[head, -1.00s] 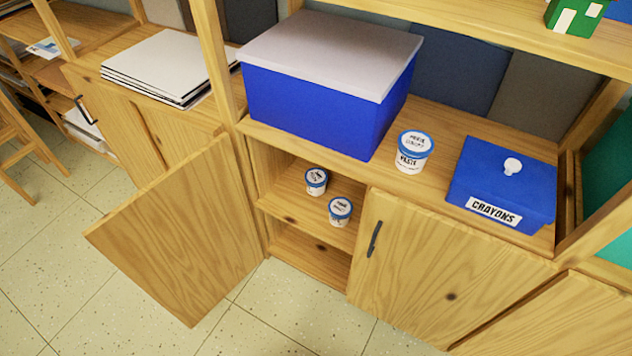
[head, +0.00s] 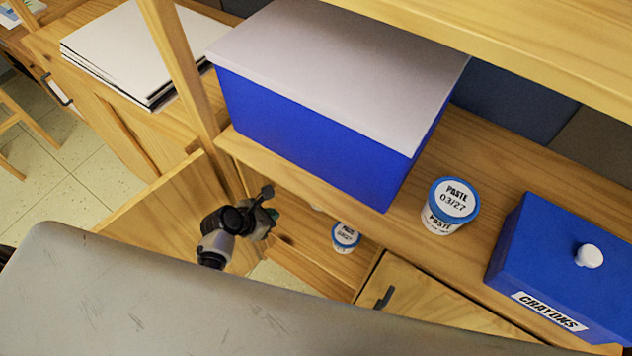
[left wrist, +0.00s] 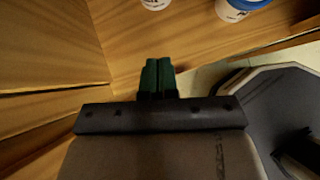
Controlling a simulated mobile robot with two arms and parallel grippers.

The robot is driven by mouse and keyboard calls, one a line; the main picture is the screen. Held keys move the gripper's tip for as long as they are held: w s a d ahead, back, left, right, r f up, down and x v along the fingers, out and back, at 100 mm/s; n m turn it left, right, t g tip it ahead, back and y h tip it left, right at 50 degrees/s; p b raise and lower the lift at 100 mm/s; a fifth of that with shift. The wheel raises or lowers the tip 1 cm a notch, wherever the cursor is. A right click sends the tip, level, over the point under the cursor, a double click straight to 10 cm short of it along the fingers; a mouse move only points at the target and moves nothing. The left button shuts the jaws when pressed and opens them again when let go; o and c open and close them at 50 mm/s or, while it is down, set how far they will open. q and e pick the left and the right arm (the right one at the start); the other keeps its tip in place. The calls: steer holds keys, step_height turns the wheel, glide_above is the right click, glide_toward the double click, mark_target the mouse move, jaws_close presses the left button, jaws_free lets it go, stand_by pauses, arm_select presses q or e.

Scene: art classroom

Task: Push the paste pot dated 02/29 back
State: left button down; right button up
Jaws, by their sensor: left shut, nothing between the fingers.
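A third pot on that shelf is almost fully hidden behind my left gripper. I see no readable 02/29. My left gripper (head: 272,212) is at the cupboard opening, left of the second pot. In the left wrist view its green fingertips (left wrist: 158,66) are shut and empty, apart from two pots (left wrist: 155,4) (left wrist: 240,9) cut off at the top edge. My right gripper is not seen.
The left cupboard door (head: 150,215) stands open; the right door (head: 430,308) is closed. A blue box with a grey lid (head: 300,130) and a blue crayons box (head: 560,265) stand on the counter. A stack of boards (head: 130,50) lies at the left.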

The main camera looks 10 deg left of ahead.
arm_select(q)
steer(key=b+x, duration=0.1)
steer(key=x, duration=0.3)
steer(key=b+x, duration=0.2)
steer(key=x, duration=0.3)
steer(key=shift+w+r, duration=0.1)
steer(key=shift+w, duration=0.25)
steer(key=w+d, duration=0.1)
steer(key=w+d+b, duration=0.1)
steer(key=shift+w, duration=0.4)
steer(key=shift+w+d, duration=0.3)
steer(key=shift+w, duration=0.1)
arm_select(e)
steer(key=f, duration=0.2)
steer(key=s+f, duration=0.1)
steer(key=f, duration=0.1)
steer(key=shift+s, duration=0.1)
